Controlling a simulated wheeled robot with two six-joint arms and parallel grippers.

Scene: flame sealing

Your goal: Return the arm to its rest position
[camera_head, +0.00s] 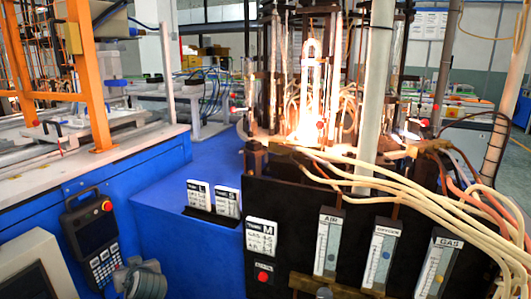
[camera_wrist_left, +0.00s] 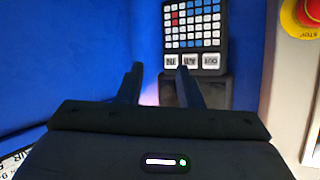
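My left gripper (camera_wrist_left: 159,72) shows in the left wrist view, with its two dark fingers standing apart and nothing visible between them. Beyond the fingertips is a dark panel (camera_wrist_left: 222,45) with a grid of blue, white and red squares and a row of white labels under it. The fingers look apart from the panel, but the exact distance is hard to tell. My right gripper is in neither view.
A bright flame (camera_head: 307,122) burns in the machine at the centre. Pale hoses (camera_head: 420,200) run right above the flow meters (camera_head: 381,257). A pendant (camera_head: 95,240) hangs on the blue cabinet at left. A red stop button (camera_wrist_left: 303,12) is at the wrist view's upper right.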

